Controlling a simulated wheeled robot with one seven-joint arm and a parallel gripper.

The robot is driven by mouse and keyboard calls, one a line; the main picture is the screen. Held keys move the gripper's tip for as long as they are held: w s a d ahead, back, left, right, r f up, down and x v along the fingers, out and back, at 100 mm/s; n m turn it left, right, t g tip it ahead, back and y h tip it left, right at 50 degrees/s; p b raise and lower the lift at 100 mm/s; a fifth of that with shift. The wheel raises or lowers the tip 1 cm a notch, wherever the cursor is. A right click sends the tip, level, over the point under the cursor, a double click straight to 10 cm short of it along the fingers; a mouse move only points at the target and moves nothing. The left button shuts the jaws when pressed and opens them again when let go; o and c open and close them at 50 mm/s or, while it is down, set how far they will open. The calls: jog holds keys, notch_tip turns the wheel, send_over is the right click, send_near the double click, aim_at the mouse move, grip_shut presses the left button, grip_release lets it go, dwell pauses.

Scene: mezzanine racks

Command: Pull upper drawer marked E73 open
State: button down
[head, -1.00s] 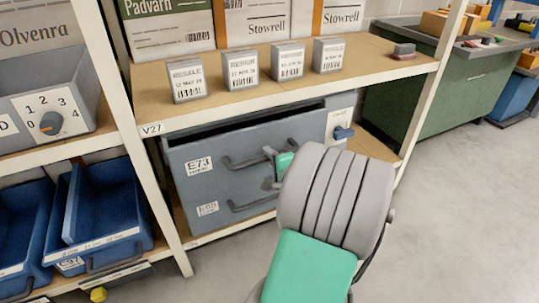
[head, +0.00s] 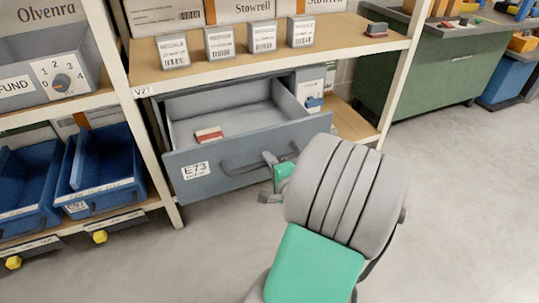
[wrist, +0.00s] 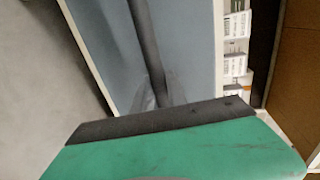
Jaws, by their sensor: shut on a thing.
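The upper drawer marked E73 (head: 215,181) is a blue-grey drawer under the shelf labelled V27. It is pulled well out, and its grey inside shows with a red and white block (head: 209,134) in it. My gripper (head: 270,163) is shut on the drawer's dark bar handle (head: 238,169), toward the handle's right part. In the wrist view the handle (wrist: 147,45) runs up the blue-grey front from between the jaws. The fingertips are partly hidden there by my green and black gripper body.
Small labelled boxes (head: 219,42) stand on the shelf above. A cream rack post (head: 138,120) stands left of the drawer, with blue bins (head: 103,165) beyond it. A green cabinet (head: 430,68) stands at right. The floor in front is clear.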

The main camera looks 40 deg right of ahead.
jog(key=shift+v, duration=0.85)
jog(key=shift+f, duration=0.25)
jog(key=c, duration=1.3)
grip_release()
jog(key=shift+c, duration=0.2)
jog(key=p+v, duration=0.1)
jog(key=v, duration=0.7)
jog(key=shift+p, duration=0.35)
jog(key=shift+w+a+r, duration=0.1)
